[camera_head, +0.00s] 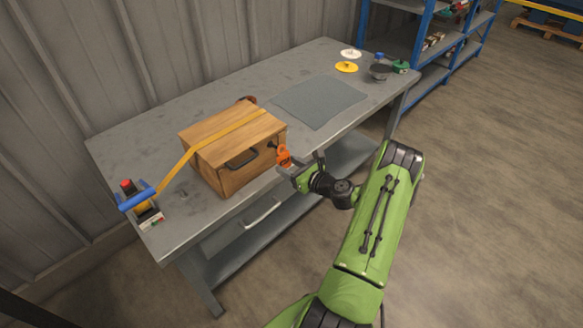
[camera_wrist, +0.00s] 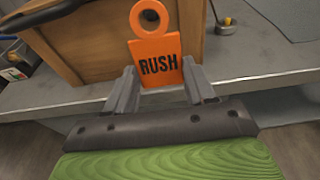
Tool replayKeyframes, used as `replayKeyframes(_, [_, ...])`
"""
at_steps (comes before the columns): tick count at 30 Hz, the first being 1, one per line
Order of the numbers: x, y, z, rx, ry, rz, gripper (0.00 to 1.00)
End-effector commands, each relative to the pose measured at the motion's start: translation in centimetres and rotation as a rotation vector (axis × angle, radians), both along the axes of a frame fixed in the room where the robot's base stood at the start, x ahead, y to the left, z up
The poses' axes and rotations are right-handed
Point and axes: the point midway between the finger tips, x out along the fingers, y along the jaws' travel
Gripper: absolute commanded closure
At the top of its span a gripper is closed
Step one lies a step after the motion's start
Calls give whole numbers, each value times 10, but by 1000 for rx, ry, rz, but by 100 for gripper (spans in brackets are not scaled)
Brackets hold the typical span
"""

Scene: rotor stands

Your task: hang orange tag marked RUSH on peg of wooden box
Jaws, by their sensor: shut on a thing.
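The orange tag marked RUSH (camera_wrist: 158,62) is upright between the two fingers of my gripper (camera_wrist: 160,76), with its holed ring end up. In the head view the tag (camera_head: 284,156) is just off the right end of the wooden box's front, and my gripper (camera_head: 300,166) reaches it from the right. The wooden box (camera_head: 226,147) stands on the bench with a black handle on its front. A small dark peg (camera_head: 271,145) shows on that front, right of the handle. In the wrist view a short rod with a round end (camera_wrist: 225,26) lies right of the tag, apart from it.
A yellow strap (camera_head: 190,158) runs over the box to a blue-handled device (camera_head: 138,197) at the left. A grey mat (camera_head: 320,101) lies right of the box. White (camera_head: 350,53) and yellow discs (camera_head: 346,67) and small parts sit at the far end.

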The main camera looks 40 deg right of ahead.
Motion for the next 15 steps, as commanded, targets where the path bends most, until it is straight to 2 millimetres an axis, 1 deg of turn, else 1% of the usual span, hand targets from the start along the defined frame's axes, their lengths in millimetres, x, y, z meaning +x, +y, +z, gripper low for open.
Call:
replayKeyframes(9, [8, 0, -2, 1, 0, 0, 63])
replayKeyframes(15, [9, 0, -2, 0, 0, 0, 63])
